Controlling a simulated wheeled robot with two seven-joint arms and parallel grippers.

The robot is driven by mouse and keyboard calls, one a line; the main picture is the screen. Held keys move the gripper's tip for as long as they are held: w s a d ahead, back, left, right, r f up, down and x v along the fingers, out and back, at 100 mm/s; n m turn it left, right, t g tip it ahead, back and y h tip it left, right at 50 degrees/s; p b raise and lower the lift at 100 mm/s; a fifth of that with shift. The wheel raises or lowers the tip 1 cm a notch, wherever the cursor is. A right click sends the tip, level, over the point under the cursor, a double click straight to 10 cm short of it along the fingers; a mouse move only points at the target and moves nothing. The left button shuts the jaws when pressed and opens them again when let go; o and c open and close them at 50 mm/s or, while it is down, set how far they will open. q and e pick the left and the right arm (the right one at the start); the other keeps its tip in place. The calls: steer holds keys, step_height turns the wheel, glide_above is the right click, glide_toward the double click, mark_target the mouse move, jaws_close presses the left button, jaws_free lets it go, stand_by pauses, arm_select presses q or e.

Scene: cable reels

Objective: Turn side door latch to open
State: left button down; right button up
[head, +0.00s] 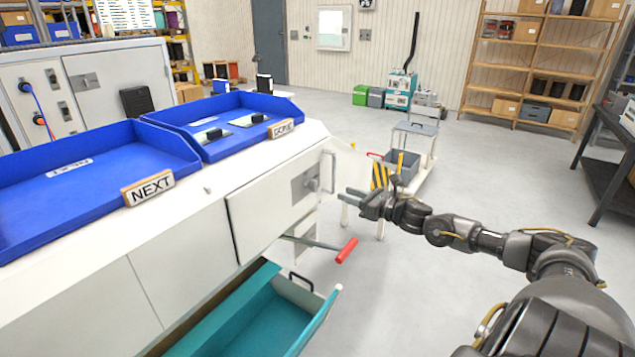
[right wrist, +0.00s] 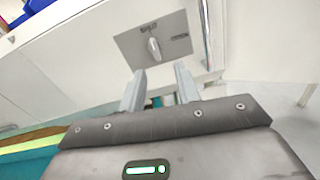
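The side door (head: 277,208) is a white panel on the front of the white bench, and it looks closed. Its latch (head: 309,178) sits on a grey plate near the door's right edge. In the right wrist view the latch (right wrist: 154,48) is a small metal lever on that plate, standing roughly upright with a slight tilt. My right gripper (head: 352,194) is in front of the door, to the right of the latch. In the right wrist view its two fingers (right wrist: 158,85) are apart with nothing between them, pointing toward the latch without touching it. My left gripper is not in view.
A teal drawer (head: 255,320) stands pulled out below the door. A red-handled lever (head: 346,251) juts out under it. A bar handle (head: 328,172) is beside the latch. Blue trays (head: 90,170) sit on the bench top. A small cart (head: 415,150) stands behind my right gripper.

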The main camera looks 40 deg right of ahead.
mark_target(312, 185)
steer(key=shift+a+r+n+y, duration=0.3)
steer(key=shift+a+n, duration=0.1)
steer(key=shift+n, duration=0.4)
steer(key=p+x, duration=0.3)
steer(key=x, duration=0.8)
steer(key=shift+s, duration=0.1)
steer(key=c, duration=0.7)
steer(key=shift+o, duration=0.2)
steer(key=shift+f, duration=0.1)
